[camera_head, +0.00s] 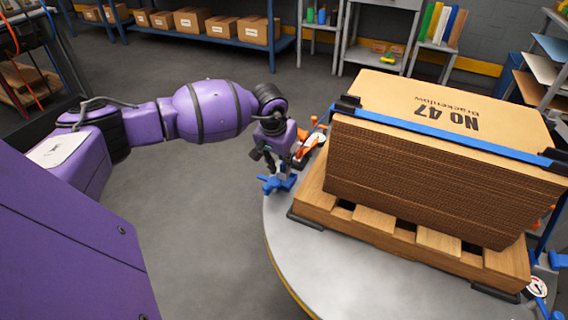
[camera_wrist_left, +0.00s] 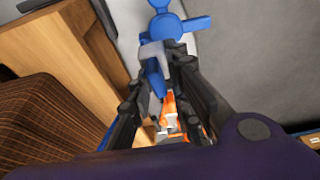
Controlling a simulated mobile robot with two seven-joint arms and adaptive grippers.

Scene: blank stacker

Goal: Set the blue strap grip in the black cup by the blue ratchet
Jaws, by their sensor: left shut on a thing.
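My left gripper (camera_head: 270,168) is at the left edge of the round grey table, beside the pallet's back left corner. It is shut on a blue piece with knobs and a grey part, which looks like the blue strap grip (camera_head: 280,184). In the left wrist view the blue strap grip (camera_wrist_left: 164,24) shows beyond the fingers (camera_wrist_left: 160,75), with a blue part running back between them. A blue fitting (camera_head: 557,262) at the table's right edge may be the blue ratchet. I cannot clearly make out a black cup. My right gripper is out of view.
A cardboard stack (camera_head: 425,165), tied by a blue strap (camera_head: 440,131), stands on a wooden pallet (camera_head: 365,229). An orange clamp (camera_head: 309,147) is close to my left gripper. A dial (camera_head: 538,288) sits at the right. The table front (camera_head: 335,285) is clear.

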